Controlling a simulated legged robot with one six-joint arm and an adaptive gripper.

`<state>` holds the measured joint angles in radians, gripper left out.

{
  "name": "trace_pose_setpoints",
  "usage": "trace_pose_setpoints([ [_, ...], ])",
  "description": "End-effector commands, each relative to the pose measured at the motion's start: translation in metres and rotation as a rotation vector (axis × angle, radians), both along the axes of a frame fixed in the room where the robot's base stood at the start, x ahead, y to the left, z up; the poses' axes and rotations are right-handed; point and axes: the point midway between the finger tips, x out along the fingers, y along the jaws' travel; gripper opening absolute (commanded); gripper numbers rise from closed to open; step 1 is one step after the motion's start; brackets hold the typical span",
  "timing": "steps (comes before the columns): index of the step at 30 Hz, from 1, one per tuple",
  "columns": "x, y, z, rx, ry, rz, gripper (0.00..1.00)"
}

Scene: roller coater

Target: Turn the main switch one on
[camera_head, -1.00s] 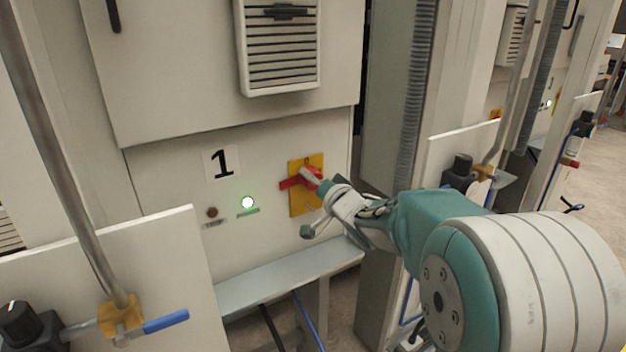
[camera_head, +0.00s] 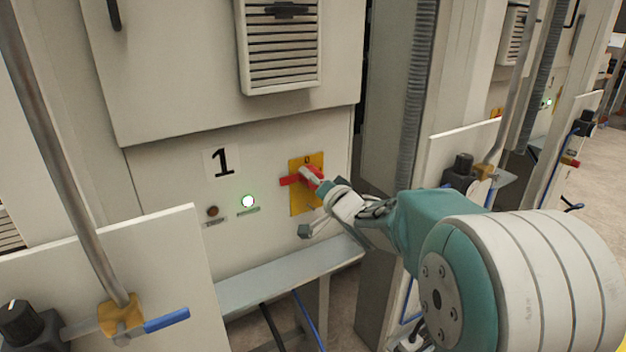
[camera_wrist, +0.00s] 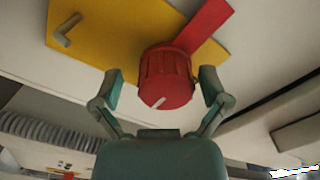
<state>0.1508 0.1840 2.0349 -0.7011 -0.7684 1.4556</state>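The main switch of cabinet 1 is a red rotary knob with a red bar handle (camera_head: 288,181) on a yellow plate (camera_head: 300,200). In the head view the bar lies roughly level, partly hidden by my gripper (camera_head: 305,203). In the wrist view the round red knob (camera_wrist: 166,78) sits between the two fingertips of my gripper (camera_wrist: 163,88), its bar running to the upper right. The fingers are spread, with a clear gap on the knob's left and a narrow one on its right. The yellow plate (camera_wrist: 105,30) also shows there.
A black number 1 label (camera_head: 222,162), a lit green lamp (camera_head: 248,202) and a dark brown button (camera_head: 212,211) are left of the switch. A metal ledge (camera_head: 290,275) runs below. A pale panel (camera_head: 160,250) with a pipe stands at the front left.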

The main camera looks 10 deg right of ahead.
Motion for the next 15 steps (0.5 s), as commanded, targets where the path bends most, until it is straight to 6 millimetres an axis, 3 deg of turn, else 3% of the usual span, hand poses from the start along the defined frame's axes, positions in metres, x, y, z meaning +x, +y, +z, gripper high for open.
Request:
trace_pose_setpoints([
  [10,-0.002,-0.001,0.004,0.001,-0.009,-0.001,0.98],
  [15,-0.023,-0.008,0.005,-0.001,-0.011,-0.001,0.98],
])
